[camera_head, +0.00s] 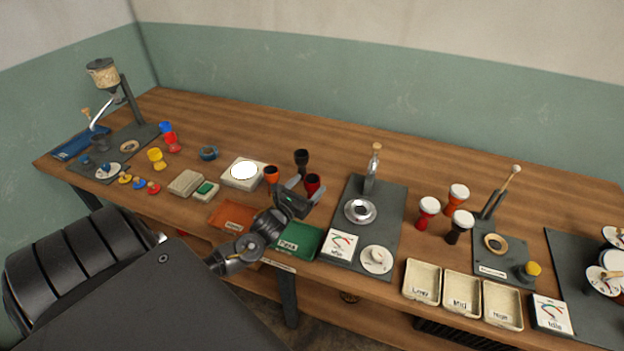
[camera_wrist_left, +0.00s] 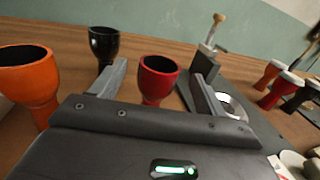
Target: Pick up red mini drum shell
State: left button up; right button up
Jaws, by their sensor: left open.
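The red mini drum shell (camera_head: 313,184) stands upright on the wooden table, a dark-mouthed goblet. In the left wrist view the red shell (camera_wrist_left: 158,79) stands between and beyond the two fingers. My left gripper (camera_head: 301,188) is open and empty, just in front of the red shell. Its fingers (camera_wrist_left: 158,82) do not visibly touch the shell. The shell's foot is partly hidden behind my gripper. My right gripper is in neither view.
An orange shell (camera_head: 271,174) and a black shell (camera_head: 302,159) stand close by. A dark board with a metal press (camera_head: 371,169) is to the right. A green tray (camera_head: 308,243) and an orange tray (camera_head: 231,217) lie in front. Finished drums (camera_head: 429,207) stand further right.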

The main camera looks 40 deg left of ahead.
aim_at(315, 178)
pick_arm(q)
jog(key=w, duration=0.1)
jog(key=w+p, duration=0.1)
jog(key=w, duration=0.3)
jog(key=shift+a+f, duration=0.1)
jog(key=shift+a, duration=0.25)
jog(key=shift+s, duration=0.1)
jog(key=c, duration=1.1)
